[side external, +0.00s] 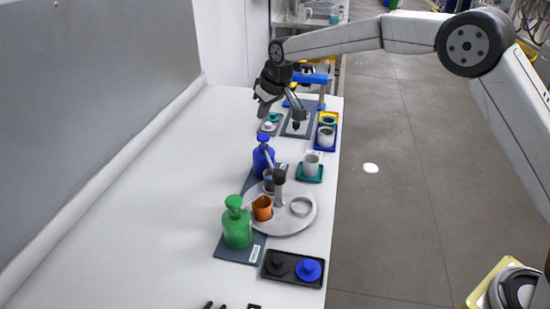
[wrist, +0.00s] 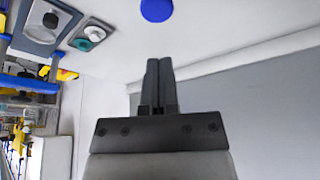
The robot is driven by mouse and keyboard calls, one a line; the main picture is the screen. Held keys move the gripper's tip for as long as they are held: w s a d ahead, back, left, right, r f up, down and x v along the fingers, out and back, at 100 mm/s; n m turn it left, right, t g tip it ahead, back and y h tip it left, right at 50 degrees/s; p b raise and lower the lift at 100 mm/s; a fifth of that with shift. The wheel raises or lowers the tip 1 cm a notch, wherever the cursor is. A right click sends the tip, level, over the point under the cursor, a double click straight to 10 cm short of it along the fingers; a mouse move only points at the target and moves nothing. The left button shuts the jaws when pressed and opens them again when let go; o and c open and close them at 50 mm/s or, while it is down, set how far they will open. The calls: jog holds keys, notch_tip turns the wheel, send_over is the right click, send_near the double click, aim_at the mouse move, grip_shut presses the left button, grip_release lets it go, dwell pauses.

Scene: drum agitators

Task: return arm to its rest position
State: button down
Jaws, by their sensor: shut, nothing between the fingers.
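My gripper (side external: 262,105) hangs in the air above the far half of the white table, over the work items and apart from them. In the wrist view its two dark fingers (wrist: 159,75) lie side by side, shut with nothing between them. My arm reaches in from the right in the side view.
A blue bottle (side external: 262,160) and a green bottle (side external: 237,225) stand on the white table (side external: 130,210). A round grey tray (side external: 285,226) bears an orange cup (side external: 262,208). A black tray (side external: 275,277) lies in front. Grey cups stand along the right edge. The table's left is clear.

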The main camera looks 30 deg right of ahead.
jog(key=shift+r, duration=0.6)
jog(key=shift+s+d+f, duration=0.15)
jog(key=shift+s+d, duration=0.2)
jog(key=shift+s, duration=0.1)
jog(key=s+d+f+m, duration=0.1)
jog(key=s+d+f, duration=0.2)
jog(key=s, duration=0.8)
jog(key=s+d+f+m+g, duration=0.1)
jog(key=s+d, duration=0.3)
jog(key=s, duration=0.7)
jog(key=s+d+f+m+h, duration=0.1)
jog(key=s+d+f, duration=0.3)
jog(key=s, duration=0.7)
jog(key=shift+s+f+g, duration=0.25)
jog(key=shift+f+g, duration=0.1)
jog(key=shift+g, duration=0.05)
